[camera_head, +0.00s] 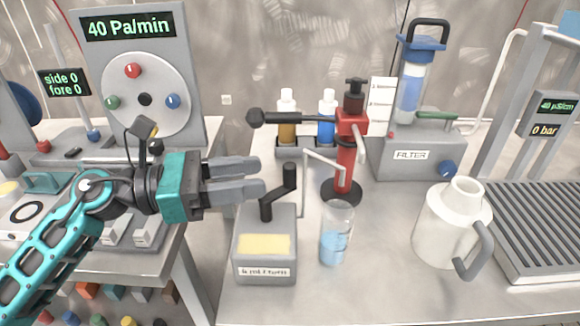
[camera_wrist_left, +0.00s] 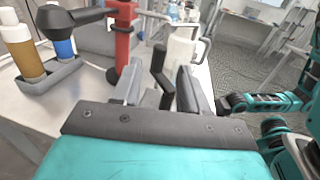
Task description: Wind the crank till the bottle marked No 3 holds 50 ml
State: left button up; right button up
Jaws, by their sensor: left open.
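A black crank (camera_head: 279,190) stands on a grey box (camera_head: 265,266) with a pale yellow panel and a small label I cannot read surely. A clear glass vessel (camera_head: 334,248) partly filled with blue liquid stands beside the box, near a thin bent spout. No "No 3" mark is readable on any vessel. My left gripper (camera_head: 258,178) is open and empty, its fingertips just left of the crank's upper end in the head view. In the left wrist view the crank (camera_wrist_left: 160,67) shows beyond the open fingers. My right gripper is not clearly seen.
A red pump (camera_head: 345,165) with a black lever stands behind the glass. A rack holds bottles of brown (camera_head: 287,130) and blue (camera_head: 326,125) liquid. A white jug (camera_head: 450,225), a filter unit (camera_head: 418,152) and a ribbed tray (camera_head: 545,230) stand to the right. The front table edge is clear.

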aim_at(284, 175)
pick_arm(q)
jog(key=x, duration=0.7)
jog(key=shift+a, duration=0.1)
grip_shut()
jog(key=shift+f+m+g+b, duration=0.3)
jog(key=shift+g+b, duration=0.2)
jog(key=shift+b, duration=0.2)
jog(key=shift+s+r+m+g+b, duration=0.15)
jog(key=shift+m+g+b, duration=0.15)
jog(key=shift+g+b, duration=0.3)
jog(key=shift+s+r, duration=0.1)
